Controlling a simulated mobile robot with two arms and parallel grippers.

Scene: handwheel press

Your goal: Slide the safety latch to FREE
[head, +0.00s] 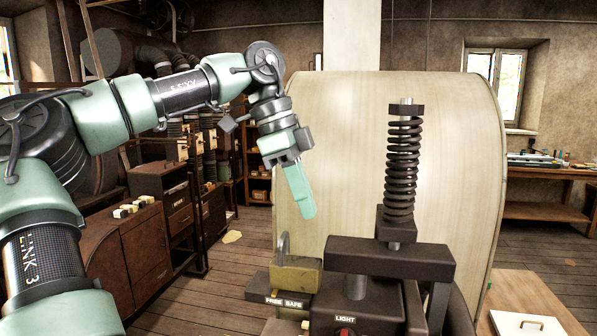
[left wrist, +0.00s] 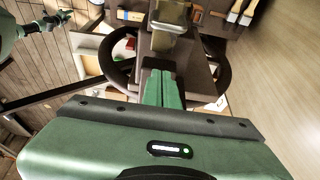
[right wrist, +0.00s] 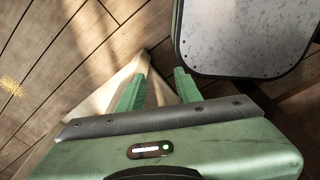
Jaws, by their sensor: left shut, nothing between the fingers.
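The safety latch (head: 295,273) is a worn brass block with a grey loop on top, in the head view. It sits on the dark press, over a label strip (head: 284,301) reading FREE at left and SAFE at right. The block's middle is nearer the SAFE word. My left gripper (head: 306,212) is shut and empty, pointing down above the latch and apart from it. Its closed fingers also show in the left wrist view (left wrist: 159,88). My right gripper (right wrist: 160,82) is open and empty in the right wrist view, over the floor; the head view does not show it.
The press has a coil spring (head: 403,170) on a dark crossbar (head: 390,260) right of the latch. A LIGHT label (head: 345,319) is below. A large pale curved panel (head: 350,150) stands behind. A dark handwheel (left wrist: 222,75) shows in the left wrist view.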

